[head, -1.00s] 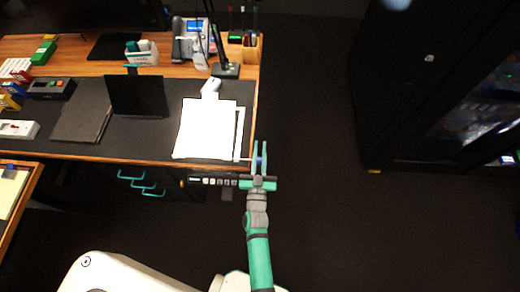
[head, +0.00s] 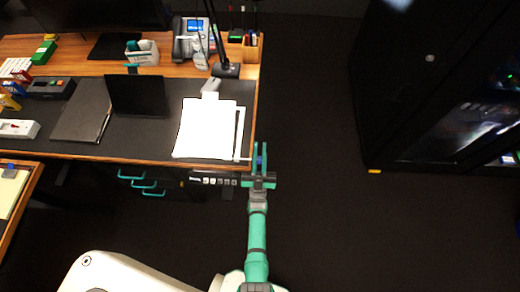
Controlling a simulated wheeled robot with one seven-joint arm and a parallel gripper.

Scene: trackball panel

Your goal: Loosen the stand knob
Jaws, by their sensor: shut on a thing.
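A stand holding white sheets (head: 205,128) is at the right end of the desk. A thin pale rod (head: 239,159) runs from its lower right corner towards the desk's right edge. My gripper (head: 260,148) is at the end of this rod, just past the edge, with its teal fingers pointing away from me. A small blue part (head: 259,161), which looks like the stand knob, shows between the fingers. The gripper is shut on it. The fingers hide much of the knob, and I cannot tell how loose it is.
A row of small switches (head: 213,181) is under the desk's front edge, left of my wrist. A desk lamp base (head: 226,70) and a pen holder (head: 252,48) stand behind the sheets. A dark cabinet (head: 405,85) is at the right, with open floor (head: 310,130) between.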

